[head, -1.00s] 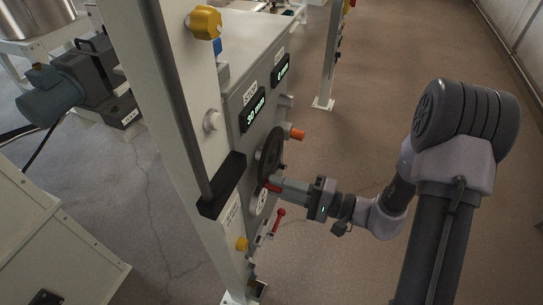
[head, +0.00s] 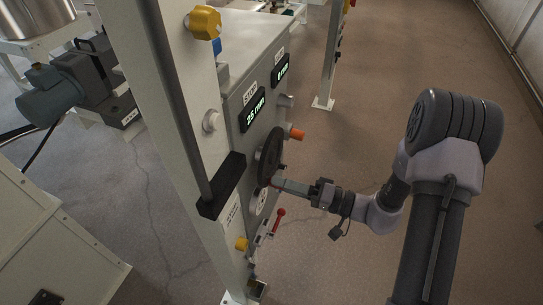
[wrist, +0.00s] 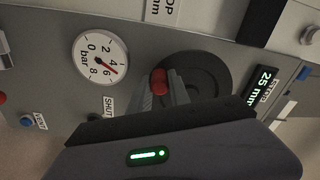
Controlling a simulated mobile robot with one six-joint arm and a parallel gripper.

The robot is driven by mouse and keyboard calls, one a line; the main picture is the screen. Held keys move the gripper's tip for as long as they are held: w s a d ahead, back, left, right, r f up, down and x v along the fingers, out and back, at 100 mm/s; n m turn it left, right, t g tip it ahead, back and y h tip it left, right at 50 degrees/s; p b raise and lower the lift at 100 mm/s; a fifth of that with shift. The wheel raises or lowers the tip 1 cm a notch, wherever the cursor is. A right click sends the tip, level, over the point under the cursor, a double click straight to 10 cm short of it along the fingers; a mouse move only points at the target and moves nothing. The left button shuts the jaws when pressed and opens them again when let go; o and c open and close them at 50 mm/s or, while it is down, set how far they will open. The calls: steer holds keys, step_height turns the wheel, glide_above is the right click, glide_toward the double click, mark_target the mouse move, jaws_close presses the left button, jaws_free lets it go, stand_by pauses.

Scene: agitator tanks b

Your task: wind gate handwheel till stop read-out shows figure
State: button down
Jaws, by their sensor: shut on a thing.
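The black handwheel (head: 270,150) is on the side of the grey panel in the head view. It also shows in the wrist view (wrist: 212,78), behind my fingers. My gripper (head: 277,183) is shut on the handwheel's red handle (wrist: 159,82), near the wheel's lower rim in the head view. The fingers hide part of the handle. The stop read-out (head: 253,115), under a STOP label, shows 25 mm in green; it also reads 25 mm in the wrist view (wrist: 264,85).
A second green read-out (head: 283,71) sits farther along the panel; its figure is unclear. A bar gauge (wrist: 101,58) is beside the wheel. An orange knob (head: 297,134) and a red lever (head: 280,215) stick out nearby. A pale post (head: 160,120) stands in front.

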steer(key=shift+w, duration=0.1)
steer(key=n, duration=0.1)
steer(key=w+n, duration=0.2)
steer(key=n, duration=0.1)
steer(key=shift+d+f, duration=0.3)
steer(key=shift+d, duration=0.1)
steer(key=shift+c, duration=1)
jaws_free()
steer(key=shift+s+d, duration=0.1)
steer(key=v, duration=0.5)
steer(key=shift+s+d, duration=0.15)
steer(key=shift+d, duration=0.2)
